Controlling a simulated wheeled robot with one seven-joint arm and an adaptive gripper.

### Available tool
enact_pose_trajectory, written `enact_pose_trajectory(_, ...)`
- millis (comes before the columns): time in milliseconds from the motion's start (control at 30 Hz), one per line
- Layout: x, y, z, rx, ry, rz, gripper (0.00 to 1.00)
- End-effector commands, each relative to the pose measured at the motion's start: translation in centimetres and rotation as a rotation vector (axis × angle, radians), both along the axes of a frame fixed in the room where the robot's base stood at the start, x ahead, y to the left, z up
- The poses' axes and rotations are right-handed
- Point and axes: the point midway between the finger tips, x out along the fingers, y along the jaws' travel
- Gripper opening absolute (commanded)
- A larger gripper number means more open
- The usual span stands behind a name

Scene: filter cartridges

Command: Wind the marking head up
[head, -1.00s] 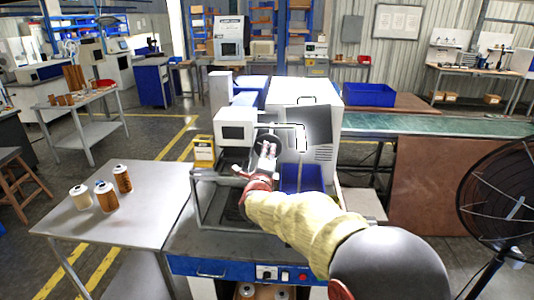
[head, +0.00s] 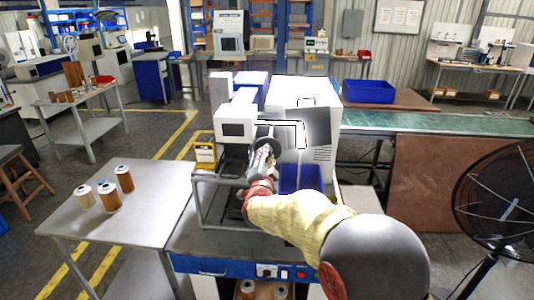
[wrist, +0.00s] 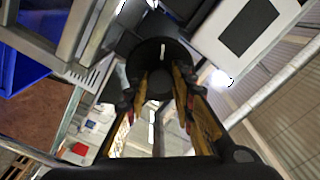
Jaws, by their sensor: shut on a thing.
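The marking head (head: 235,125) is a white box with a dark front panel, raised on the machine in the middle of the head view. Its white housing also shows at the upper right of the wrist view (wrist: 245,35). A dark round handwheel or knob (wrist: 160,52) lies straight ahead in the wrist view. My gripper (wrist: 160,88) has its yellow-and-black fingers on either side of a dark round grip at the wheel and is shut on it. In the head view, my gripper (head: 263,158) is just right of and below the marking head; my arm hides part of the contact.
A metal frame (head: 199,200) surrounds the machine's work area. A blue bin (head: 302,178) stands to the right of my gripper. A steel table (head: 150,195) with several filter cartridges (head: 109,198) is at left. A black fan (head: 500,200) stands at right.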

Motion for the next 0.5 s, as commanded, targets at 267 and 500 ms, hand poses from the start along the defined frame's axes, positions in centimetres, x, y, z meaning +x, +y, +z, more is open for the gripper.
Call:
enact_pose_trajectory(267,-0.03,0.01,-0.05,-0.262,0.014,0.002,0.00)
enact_pose_trajectory(500,-0.03,0.02,0.01,-0.491,0.021,0.002,0.00)
